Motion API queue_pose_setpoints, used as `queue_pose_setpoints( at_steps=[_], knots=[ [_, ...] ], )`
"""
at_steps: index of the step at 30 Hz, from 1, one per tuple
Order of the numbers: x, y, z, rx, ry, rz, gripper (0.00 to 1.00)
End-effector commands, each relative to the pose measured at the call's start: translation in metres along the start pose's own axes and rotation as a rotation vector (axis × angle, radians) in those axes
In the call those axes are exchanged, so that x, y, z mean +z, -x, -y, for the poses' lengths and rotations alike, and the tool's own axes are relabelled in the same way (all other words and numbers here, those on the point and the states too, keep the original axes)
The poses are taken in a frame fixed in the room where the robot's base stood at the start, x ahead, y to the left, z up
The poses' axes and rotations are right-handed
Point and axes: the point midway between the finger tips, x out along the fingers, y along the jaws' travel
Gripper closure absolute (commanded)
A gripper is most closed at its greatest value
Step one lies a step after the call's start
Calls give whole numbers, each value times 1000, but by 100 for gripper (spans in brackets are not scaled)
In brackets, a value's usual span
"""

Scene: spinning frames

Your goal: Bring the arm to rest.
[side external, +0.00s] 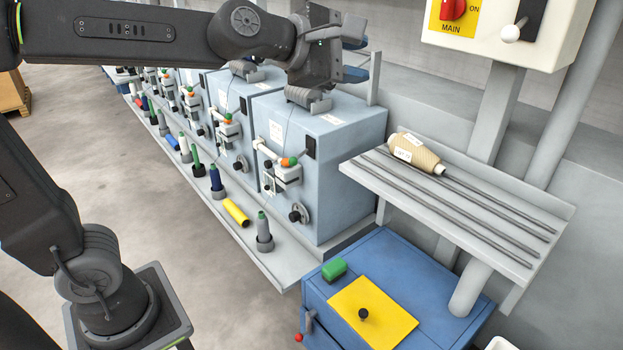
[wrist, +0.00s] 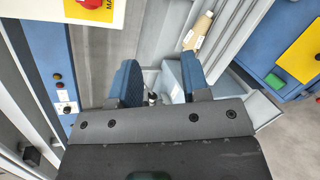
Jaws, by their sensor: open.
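My gripper (wrist: 158,85) shows in the wrist view with its two blue fingers apart and nothing between them. In the side external view my gripper (side external: 358,60) is at the top middle, in the air above the nearest grey-blue machine box, partly hidden by my wrist. My arm reaches across the top of the picture from the left. A cream yarn cone (side external: 416,153) lies on its side on the grey ribbed shelf (side external: 470,222), to the right of and below my gripper, and is apart from it. It also shows in the wrist view (wrist: 197,31).
Machine boxes (side external: 322,150) run back in a row, with coloured bobbins on the ledge before them; a yellow one (side external: 236,212) lies flat. A blue cabinet (side external: 390,268) holds a green block (side external: 334,269) and a yellow plate (side external: 385,322). A switch box (side external: 500,30) hangs upper right.

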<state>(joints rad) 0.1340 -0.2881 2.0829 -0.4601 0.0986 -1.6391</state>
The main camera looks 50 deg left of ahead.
Motion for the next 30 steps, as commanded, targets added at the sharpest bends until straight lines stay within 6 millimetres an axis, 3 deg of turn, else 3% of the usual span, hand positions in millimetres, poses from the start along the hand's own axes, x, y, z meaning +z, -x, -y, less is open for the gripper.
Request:
queue_pose_setpoints(
  at_steps=[9,15,21,30],
  knots=[
    [-59,73,93,-389,-998,6,57],
    [-102,119,147,-658,-1529,129,57],
    [-128,148,177,-830,-1813,261,57],
    [-133,154,183,-863,-1865,294,57]
  ],
)
